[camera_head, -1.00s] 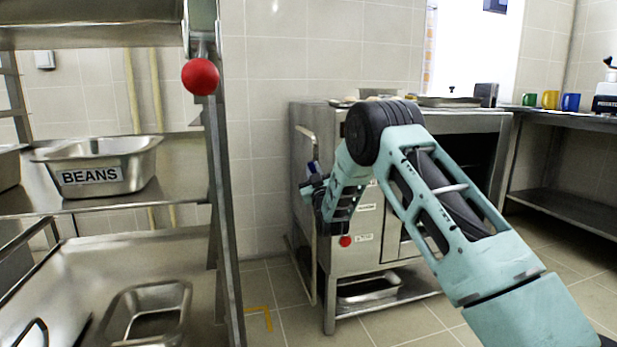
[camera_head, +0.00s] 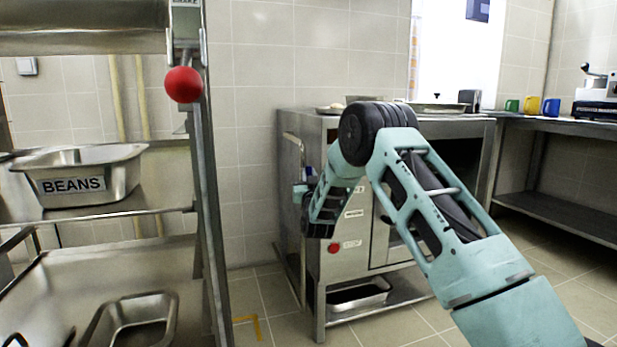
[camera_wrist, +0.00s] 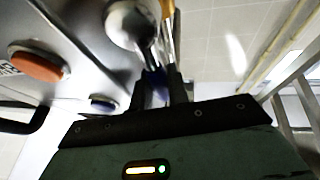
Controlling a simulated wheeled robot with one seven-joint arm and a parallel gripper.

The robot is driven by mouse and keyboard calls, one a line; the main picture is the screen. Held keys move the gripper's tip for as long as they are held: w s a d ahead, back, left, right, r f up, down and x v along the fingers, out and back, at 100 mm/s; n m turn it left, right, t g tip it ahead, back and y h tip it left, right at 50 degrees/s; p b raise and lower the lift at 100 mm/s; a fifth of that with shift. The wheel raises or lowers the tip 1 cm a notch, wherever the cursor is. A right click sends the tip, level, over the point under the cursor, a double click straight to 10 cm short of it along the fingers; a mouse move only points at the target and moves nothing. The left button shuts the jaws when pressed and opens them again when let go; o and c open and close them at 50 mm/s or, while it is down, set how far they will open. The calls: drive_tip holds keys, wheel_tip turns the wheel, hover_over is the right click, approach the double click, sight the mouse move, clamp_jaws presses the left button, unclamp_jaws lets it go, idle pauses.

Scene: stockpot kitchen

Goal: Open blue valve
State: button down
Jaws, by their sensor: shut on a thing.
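The blue valve (camera_head: 310,173) shows as a small patch of blue at the left side of the steel stove unit (camera_head: 345,262), partly hidden behind my arm. In the wrist view a blue handle (camera_wrist: 154,82) lies between the two dark fingers of my gripper (camera_wrist: 158,92). My gripper is shut on this handle. It joins a blurred pale metal fitting and a yellow pipe (camera_wrist: 168,20). In the head view my fingers are hidden by the wrist, so the handle's exact angle cannot be told there.
A steel rack with a red ball knob (camera_head: 184,85) and a BEANS pan (camera_head: 85,172) stands at the left. A red button (camera_head: 333,248) is on the stove front. An orange-red knob (camera_wrist: 38,65) and a blue knob (camera_wrist: 102,103) lie left of my fingers. Floor is clear at the right.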

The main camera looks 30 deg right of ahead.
drive_tip(key=shift+f, duration=0.1)
drive_tip(key=c, duration=1.4)
unclamp_jaws()
drive_tip(key=shift+d, duration=0.1)
drive_tip(key=shift+o, duration=0.2)
